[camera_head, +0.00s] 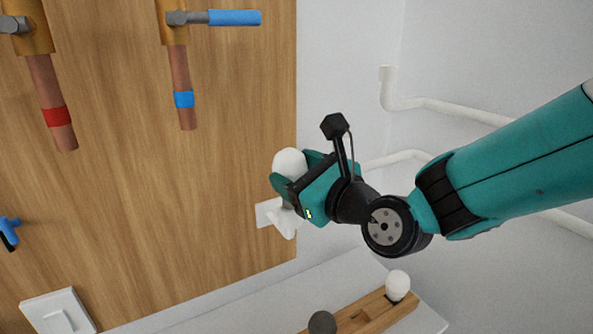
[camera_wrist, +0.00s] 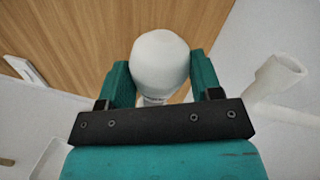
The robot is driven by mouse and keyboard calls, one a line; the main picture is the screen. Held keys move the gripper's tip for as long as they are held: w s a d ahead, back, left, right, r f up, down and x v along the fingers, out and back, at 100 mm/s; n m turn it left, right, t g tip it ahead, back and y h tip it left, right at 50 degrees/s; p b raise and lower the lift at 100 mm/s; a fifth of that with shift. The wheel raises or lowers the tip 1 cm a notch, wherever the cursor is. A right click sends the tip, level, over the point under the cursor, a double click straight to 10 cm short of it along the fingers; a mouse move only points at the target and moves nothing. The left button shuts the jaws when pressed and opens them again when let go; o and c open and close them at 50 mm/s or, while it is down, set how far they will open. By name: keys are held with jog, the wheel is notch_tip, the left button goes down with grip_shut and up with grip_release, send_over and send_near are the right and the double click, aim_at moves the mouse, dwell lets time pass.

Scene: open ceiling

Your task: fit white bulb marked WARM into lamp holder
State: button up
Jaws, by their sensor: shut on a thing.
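My gripper (camera_head: 292,172) is shut on a white bulb (camera_head: 289,160), held in front of the wooden panel. In the wrist view the round white bulb (camera_wrist: 160,62) sits between the two teal fingers, its glass pointing away and a bit of its metal base showing near the palm. No WARM marking can be read on it. The white lamp holder (camera_head: 284,223) sticks out from a plate at the panel's right edge, just below my gripper and apart from the bulb.
A wooden rack (camera_head: 372,314) on the white shelf (camera_head: 432,318) holds another white bulb (camera_head: 397,285) and a dark round one (camera_head: 321,322). Copper pipes with valves (camera_head: 180,85) and a white switch (camera_head: 58,312) are at left. White pipes (camera_head: 440,107) run along the right wall.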

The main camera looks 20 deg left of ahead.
jog(key=shift+f+b, duration=0.9)
jog(key=shift+f, duration=0.55)
jog(key=o, duration=1.2)
jog(key=shift+c, duration=0.2)
jog(key=b+v, duration=0.7)
jog(key=v, duration=1)
jog(key=shift+d+b, duration=0.2)
jog(key=shift+b, duration=0.15)
jog(key=shift+r, duration=0.1)
